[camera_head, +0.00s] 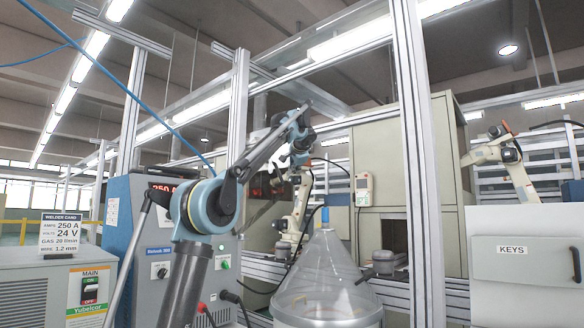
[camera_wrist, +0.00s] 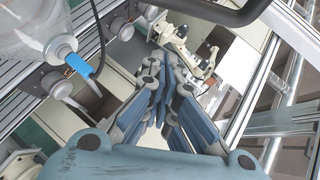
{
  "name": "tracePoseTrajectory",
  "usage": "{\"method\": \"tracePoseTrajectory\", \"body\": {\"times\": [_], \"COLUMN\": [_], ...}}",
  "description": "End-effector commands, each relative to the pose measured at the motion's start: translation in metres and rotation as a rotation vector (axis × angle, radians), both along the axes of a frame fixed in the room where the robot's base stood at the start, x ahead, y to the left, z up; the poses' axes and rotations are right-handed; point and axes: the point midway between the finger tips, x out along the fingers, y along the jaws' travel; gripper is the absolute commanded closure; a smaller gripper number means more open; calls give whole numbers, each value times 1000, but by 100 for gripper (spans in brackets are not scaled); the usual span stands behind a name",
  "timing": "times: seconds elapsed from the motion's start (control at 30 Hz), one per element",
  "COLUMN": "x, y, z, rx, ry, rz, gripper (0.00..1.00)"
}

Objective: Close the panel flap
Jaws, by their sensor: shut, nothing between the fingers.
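My gripper (camera_wrist: 168,98) fills the middle of the wrist view, its fingers drawn together with nothing between them. No panel flap can be made out for certain. The blue-sided welder (camera_head: 155,225) at left has a grey front with a lit red display, partly hidden by my arm. The white KEYS box (camera_head: 525,262) at right has a front that looks shut, with a dark handle at its right. My gripper is apart from both.
A clear cone-shaped vessel (camera_head: 328,275) with a blue tip stands at lower centre; its blue tip (camera_wrist: 78,65) also shows in the wrist view. Aluminium posts (camera_head: 412,130) rise near my arm. A white robot arm (camera_head: 502,160) stands at back right. A welder card (camera_head: 60,232) stands at left.

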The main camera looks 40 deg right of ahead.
Motion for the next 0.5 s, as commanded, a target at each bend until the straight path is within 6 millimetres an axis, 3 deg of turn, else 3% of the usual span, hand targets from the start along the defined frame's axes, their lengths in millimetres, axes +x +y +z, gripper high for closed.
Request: {"method": "tracePoseTrajectory", "body": {"times": [0.1,0.5], "x": [12,18], "y": [-9,22], "z": [-6,-11], "rx": [-1,-1], "ry": [0,1], "rz": [1,0], "gripper": [100,100]}}
